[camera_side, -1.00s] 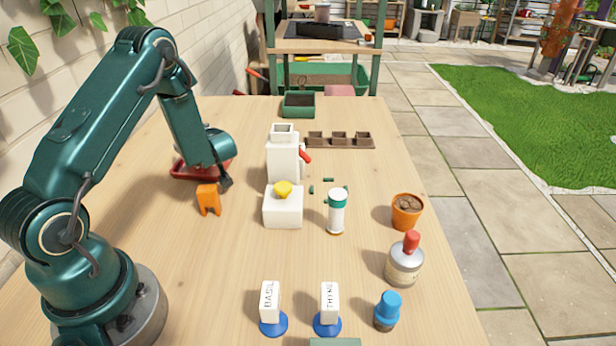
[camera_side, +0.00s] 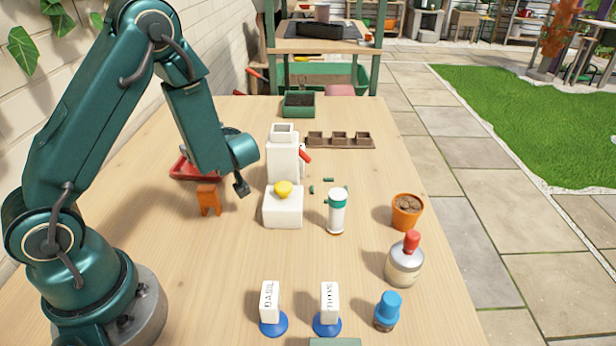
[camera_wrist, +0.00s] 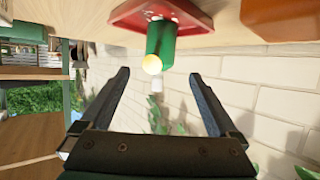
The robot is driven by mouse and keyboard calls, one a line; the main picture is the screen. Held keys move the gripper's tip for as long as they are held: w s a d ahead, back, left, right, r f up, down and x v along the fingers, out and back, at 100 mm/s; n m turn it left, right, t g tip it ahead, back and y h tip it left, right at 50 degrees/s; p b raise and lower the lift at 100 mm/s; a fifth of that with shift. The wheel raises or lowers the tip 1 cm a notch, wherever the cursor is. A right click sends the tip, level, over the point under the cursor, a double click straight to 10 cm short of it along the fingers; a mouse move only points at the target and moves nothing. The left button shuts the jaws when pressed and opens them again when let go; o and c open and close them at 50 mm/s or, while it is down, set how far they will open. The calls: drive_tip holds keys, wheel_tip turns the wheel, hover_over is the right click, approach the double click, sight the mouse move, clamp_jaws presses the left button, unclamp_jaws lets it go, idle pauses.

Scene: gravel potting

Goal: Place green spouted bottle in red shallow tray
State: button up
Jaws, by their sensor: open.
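The red shallow tray (camera_side: 182,170) lies on the table near the wall, partly hidden behind my arm in the side view. In the wrist view the tray (camera_wrist: 195,18) shows at the top, upside down. The green spouted bottle (camera_wrist: 161,38) appears there within the tray's outline, upright, with a pale yellow top and a small white tip pointing down in the picture. The bottle is hidden in the side view. My gripper (camera_wrist: 159,76) is open, with nothing between its fingers. In the side view my gripper (camera_side: 241,186) is right of the tray, above the table.
An orange forked piece (camera_side: 209,200) stands below and left of my gripper. A white block with a yellow knob (camera_side: 283,207) and a white dispenser with a red lever (camera_side: 283,160) stand to its right. A white-and-green shaker (camera_side: 337,212) stands farther right.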

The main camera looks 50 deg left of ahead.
drive_tip(key=shift+v, duration=1.05)
